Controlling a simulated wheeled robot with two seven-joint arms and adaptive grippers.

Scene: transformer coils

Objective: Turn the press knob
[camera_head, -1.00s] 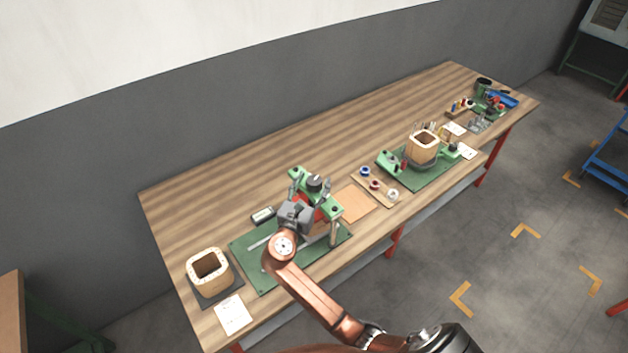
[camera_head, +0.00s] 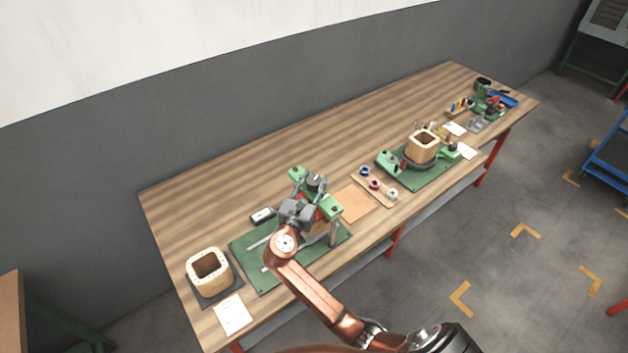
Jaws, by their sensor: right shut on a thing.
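The press (camera_head: 329,205) is a green frame with posts, standing on a green base plate (camera_head: 265,277) on the wooden bench. Its dark round knob (camera_head: 316,182) is on top, at the middle of the green crossbeam. My right gripper (camera_head: 314,188) reaches up to the knob from the front, with its fingers on either side of it, shut on it. The gripper and my copper-coloured arm hide part of the press and of the plate. My left gripper is not in view.
A wooden square coil former (camera_head: 209,272) stands on a dark mat at the left, by a white paper (camera_head: 232,314). A small meter (camera_head: 263,214) lies behind the plate. Spools (camera_head: 375,184) and a second green fixture (camera_head: 437,176) stand to the right. The bench's back is clear.

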